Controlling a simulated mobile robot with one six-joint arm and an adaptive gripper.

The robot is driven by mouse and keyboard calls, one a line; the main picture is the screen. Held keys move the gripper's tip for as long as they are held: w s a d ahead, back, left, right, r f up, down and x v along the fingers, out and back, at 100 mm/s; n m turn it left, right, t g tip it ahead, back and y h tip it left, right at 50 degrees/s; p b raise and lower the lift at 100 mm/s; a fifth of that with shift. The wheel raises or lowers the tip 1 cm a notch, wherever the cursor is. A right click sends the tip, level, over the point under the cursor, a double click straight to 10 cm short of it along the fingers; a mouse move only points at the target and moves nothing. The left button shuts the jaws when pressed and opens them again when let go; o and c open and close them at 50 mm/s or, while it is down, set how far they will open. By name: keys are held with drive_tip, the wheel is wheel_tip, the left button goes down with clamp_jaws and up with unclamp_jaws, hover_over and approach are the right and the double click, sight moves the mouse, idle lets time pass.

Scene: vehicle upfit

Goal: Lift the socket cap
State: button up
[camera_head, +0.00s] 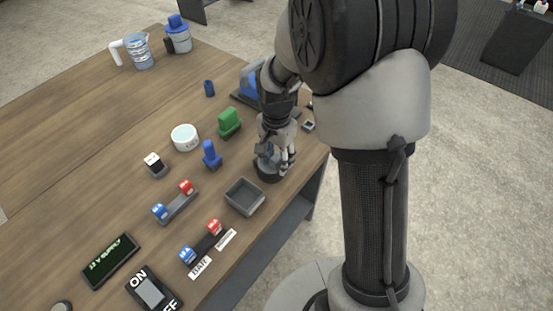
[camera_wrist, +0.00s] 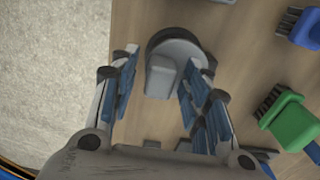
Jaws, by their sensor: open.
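The likely socket cap is a grey round piece with a raised block-shaped grip (camera_wrist: 160,77), set in a dark round base. It stands on the table between the fingers of my gripper (camera_wrist: 162,72) in the wrist view. In the head view my gripper (camera_head: 276,158) points down over the dark round base (camera_head: 268,177) near the table's right edge. The fingers are open, one on each side of the grip, with a gap visible on both sides. The fingers hide most of the cap in the head view.
A grey open tray (camera_head: 244,196) stands just in front of my gripper. A green brush-like block (camera_head: 229,122) and a blue one (camera_head: 211,155) stand to its left. A white round tub (camera_head: 185,137) is farther left. The table's edge runs close on the right.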

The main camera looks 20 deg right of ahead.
drive_tip(key=shift+c, duration=0.5)
clamp_jaws()
idle(0.3)
